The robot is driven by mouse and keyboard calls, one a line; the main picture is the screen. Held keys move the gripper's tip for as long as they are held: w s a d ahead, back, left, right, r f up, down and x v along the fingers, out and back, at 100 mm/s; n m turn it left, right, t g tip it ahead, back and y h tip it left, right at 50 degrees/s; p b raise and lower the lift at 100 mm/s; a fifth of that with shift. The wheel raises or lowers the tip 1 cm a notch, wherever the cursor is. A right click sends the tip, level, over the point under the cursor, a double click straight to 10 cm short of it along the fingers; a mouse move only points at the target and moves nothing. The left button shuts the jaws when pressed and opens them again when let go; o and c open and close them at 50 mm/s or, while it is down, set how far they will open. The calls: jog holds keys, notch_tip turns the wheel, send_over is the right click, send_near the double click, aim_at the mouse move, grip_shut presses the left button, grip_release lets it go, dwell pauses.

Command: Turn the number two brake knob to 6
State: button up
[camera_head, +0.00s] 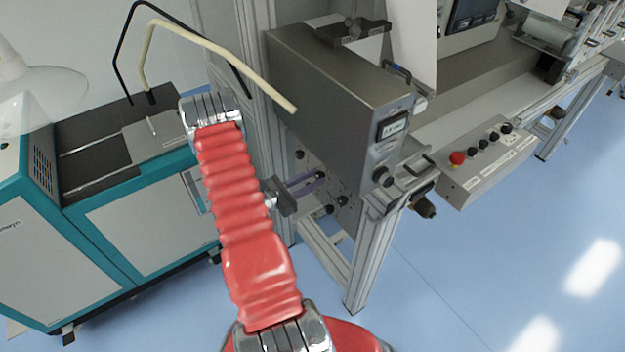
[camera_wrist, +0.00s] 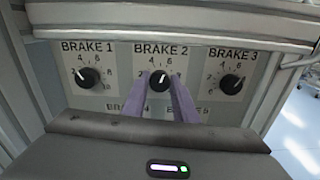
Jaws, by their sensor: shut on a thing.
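The number two brake knob (camera_wrist: 160,81) is a round black knob under the BRAKE 2 label. Its white mark points up and slightly right, between the 4 and the 6, leaning toward the 6. My gripper (camera_wrist: 160,80) has its two purple fingers on either side of this knob and is shut on it. In the head view, my gripper (camera_head: 320,176) reaches the side panel under the grey box; the knob in its grip is too small to make out there. The 2 and 10 ends of the knob's scale are hidden by the fingers.
The brake 1 knob (camera_wrist: 89,78) is left of my fingers and the brake 3 knob (camera_wrist: 230,82) right, both close by. Lower labels are partly covered. A grey control box (camera_head: 487,160) with a red button stands at right; a teal cabinet (camera_head: 150,225) stands left.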

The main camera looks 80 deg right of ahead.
jog(key=shift+c, duration=0.9)
jog(key=shift+m, duration=0.6)
jog(key=o, duration=1)
jog(key=shift+o, duration=0.2)
jog(key=shift+w+a, duration=0.1)
jog(key=v, duration=1.3)
jog(key=shift+w+a, duration=0.2)
jog(key=shift+w, duration=0.05)
